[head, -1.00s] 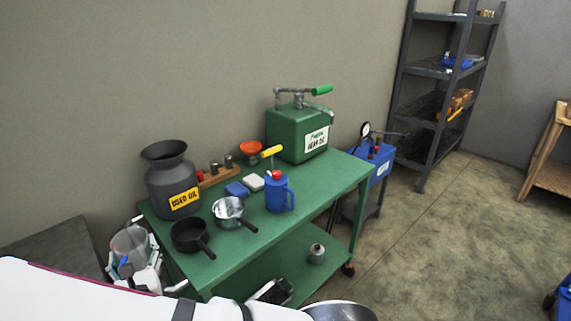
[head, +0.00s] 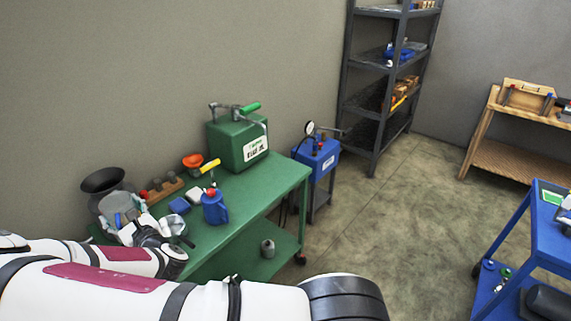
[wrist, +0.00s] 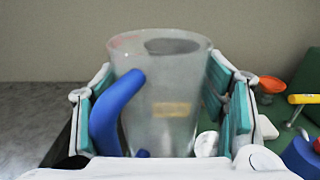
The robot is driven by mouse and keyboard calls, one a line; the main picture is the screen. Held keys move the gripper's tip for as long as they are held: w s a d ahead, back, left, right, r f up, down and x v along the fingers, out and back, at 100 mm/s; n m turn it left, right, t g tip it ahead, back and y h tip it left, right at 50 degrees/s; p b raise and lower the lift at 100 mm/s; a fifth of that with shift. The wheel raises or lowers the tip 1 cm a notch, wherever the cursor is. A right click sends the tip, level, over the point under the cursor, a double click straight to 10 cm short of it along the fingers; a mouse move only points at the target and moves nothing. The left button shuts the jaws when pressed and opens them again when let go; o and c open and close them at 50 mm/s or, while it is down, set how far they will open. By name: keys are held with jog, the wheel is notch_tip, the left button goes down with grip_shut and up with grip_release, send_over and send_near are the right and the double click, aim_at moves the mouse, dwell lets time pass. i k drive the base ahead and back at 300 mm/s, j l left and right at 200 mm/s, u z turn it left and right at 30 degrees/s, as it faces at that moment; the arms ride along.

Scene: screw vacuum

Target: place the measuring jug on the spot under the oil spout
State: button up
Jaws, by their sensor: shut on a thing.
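The measuring jug (wrist: 175,85) is clear with a blue handle and stands upright in the wrist view. My gripper (wrist: 160,100) is shut on it, with teal-padded fingers at both sides of its body. In the head view the jug (head: 113,205) is at the far left end of the green table, in front of the dark used-oil can, and my gripper (head: 121,214) partly hides it. The green oil box (head: 238,145) with a pump handle stands at the table's back right. Its thin spout (head: 265,127) hangs at the right side. I cannot make out a marked spot beneath it.
The tabletop in front of the oil box is clear. A blue machine (head: 318,158) stands beyond.

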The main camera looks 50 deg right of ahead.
aim_at(264, 173)
jog(key=l+z, duration=0.35)
jog(key=i+l+z, duration=0.15)
jog(key=l+z, duration=0.2)
jog(key=i+l+z, duration=0.1)
jog(key=l+z, duration=0.25)
jog(key=i+l+z, duration=0.2)
jog(key=z, duration=0.15)
jog(key=i+l+z, duration=0.2)
jog(key=l+z, duration=0.15)
